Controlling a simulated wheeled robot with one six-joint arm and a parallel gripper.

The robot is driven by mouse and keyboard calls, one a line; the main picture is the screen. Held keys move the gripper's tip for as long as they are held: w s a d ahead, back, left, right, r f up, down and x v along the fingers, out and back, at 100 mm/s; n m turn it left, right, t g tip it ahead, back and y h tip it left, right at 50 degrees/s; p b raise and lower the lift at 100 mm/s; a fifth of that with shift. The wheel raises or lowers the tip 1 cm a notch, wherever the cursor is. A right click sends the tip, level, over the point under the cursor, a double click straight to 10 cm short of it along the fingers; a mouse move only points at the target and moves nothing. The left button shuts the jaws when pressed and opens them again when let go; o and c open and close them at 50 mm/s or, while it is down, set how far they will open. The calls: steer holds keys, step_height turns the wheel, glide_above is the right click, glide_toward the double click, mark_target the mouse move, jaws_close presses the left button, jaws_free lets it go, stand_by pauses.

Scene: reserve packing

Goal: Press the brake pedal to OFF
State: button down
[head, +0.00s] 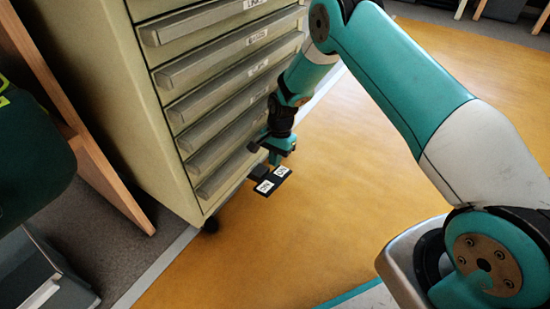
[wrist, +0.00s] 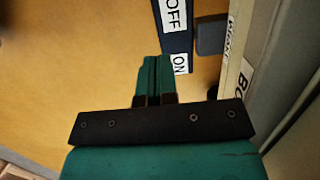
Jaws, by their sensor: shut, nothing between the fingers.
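The brake pedal (head: 271,181) is a small dark plate low at the cabinet's front, with two white labels too small to read surely in the head view. In the wrist view the pedal (wrist: 177,45) shows OFF at its far end and ON at its near end. My gripper (head: 279,155) is shut and empty, pointing down just above the pedal in the head view. In the wrist view its teal fingertips (wrist: 153,58) lie together just left of the ON label. I cannot tell whether they touch the pedal.
The cream drawer cabinet (head: 120,95) stands left of my gripper, its grey handles close to it. A dark block (wrist: 210,39) sits between pedal and cabinet. Orange floor (head: 290,235) is open to the right. A wooden frame (head: 85,150) stands at the left.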

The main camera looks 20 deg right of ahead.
mark_target(269, 191)
steer(key=b+x, duration=0.6)
steer(key=x, duration=0.4)
steer(key=shift+s+a+r+h+p, duration=0.1)
steer(key=shift+a+h+p, duration=0.15)
steer(key=shift+p, duration=0.5)
steer(key=shift+s+a+t+h+p, duration=0.15)
steer(key=shift+t+h+p, duration=0.25)
steer(key=shift+p, duration=0.3)
steer(key=shift+s+a+f+t+h+p, duration=0.15)
steer(key=shift+s+f+t+h+p, duration=0.05)
steer(key=shift+f+t+h+p, duration=0.7)
steer(key=shift+f, duration=0.35)
